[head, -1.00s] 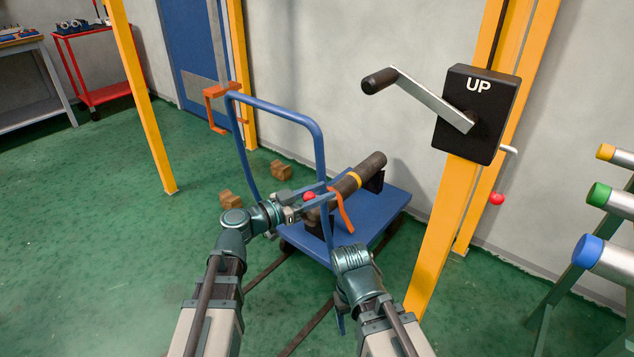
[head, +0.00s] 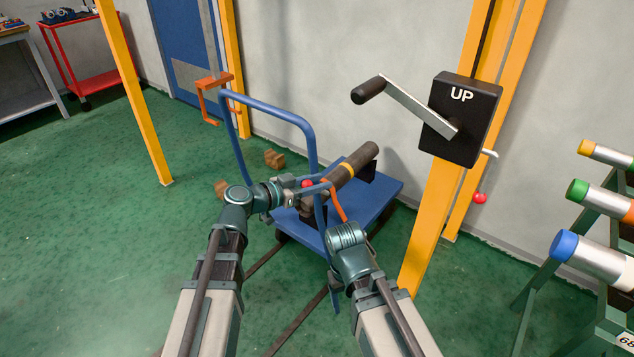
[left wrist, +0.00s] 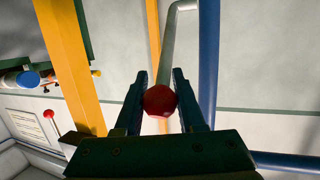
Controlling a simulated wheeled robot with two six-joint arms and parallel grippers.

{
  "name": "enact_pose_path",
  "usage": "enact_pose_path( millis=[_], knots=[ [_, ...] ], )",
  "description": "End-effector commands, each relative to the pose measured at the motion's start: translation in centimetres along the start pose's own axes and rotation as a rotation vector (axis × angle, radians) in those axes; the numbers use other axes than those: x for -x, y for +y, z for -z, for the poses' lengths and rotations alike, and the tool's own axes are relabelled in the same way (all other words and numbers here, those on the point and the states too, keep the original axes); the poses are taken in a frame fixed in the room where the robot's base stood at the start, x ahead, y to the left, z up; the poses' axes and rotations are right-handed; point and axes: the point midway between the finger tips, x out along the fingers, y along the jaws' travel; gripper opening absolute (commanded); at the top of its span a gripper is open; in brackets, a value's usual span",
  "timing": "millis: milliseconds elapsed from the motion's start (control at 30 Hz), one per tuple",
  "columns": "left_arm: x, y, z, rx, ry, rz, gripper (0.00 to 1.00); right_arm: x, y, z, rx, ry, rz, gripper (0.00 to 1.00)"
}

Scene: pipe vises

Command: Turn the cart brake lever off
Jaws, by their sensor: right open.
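The brake lever's red knob (head: 307,184) is at the near side of the blue cart (head: 385,192), beside its tall blue handle (head: 265,107). My left gripper (head: 300,187) reaches it from the left. In the left wrist view, the red knob (left wrist: 160,100) sits between the two fingers (left wrist: 160,88), which appear to touch it on both sides. The grey lever rod (left wrist: 168,48) runs up from the knob, next to a blue handle bar. My right gripper (head: 336,288) is low in front of the cart, pointing down, mostly hidden by its wrist, open.
A dark pipe (head: 355,165) with a yellow band lies on the cart. A yellow post (head: 432,225) with a crank box (head: 462,118) marked UP stands to the right. A green rack (head: 530,290) holds pipes at far right. Wooden blocks (head: 274,159) lie left of the cart.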

Motion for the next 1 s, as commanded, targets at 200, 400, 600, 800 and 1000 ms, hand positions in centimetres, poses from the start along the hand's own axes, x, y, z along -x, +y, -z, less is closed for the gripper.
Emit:
enact_pose_path(
  millis=[200, 400, 600, 800, 1000],
  knots=[
    [0.0, 0.0, 0.0, 0.0, 0.001, 0.0, 0.69, 0.0, 0.0, 0.0, 0.0, 0.0, 0.0, 0.72],
    [0.0, 0.0, 0.0, 0.0, 0.001, 0.0, 0.69, 0.0, 0.0, 0.0, 0.0, 0.0, 0.0, 0.72],
    [1.5, 0.0, 0.1, 0.001, 0.0, 0.003, 0.69, 0.4, 0.0, 0.0, 0.0, 0.0, 0.0, 0.72],
    [5.7, 0.1, 0.2, 0.001, 0.001, 0.006, 0.69, 1.4, 0.1, -0.1, 0.0, 0.0, 0.002, 0.72],
    [9.9, 0.0, 0.2, 0.002, 0.001, 0.004, 0.69, 2.2, 0.1, -0.1, -0.001, 0.0, 0.004, 0.72]
  ],
)
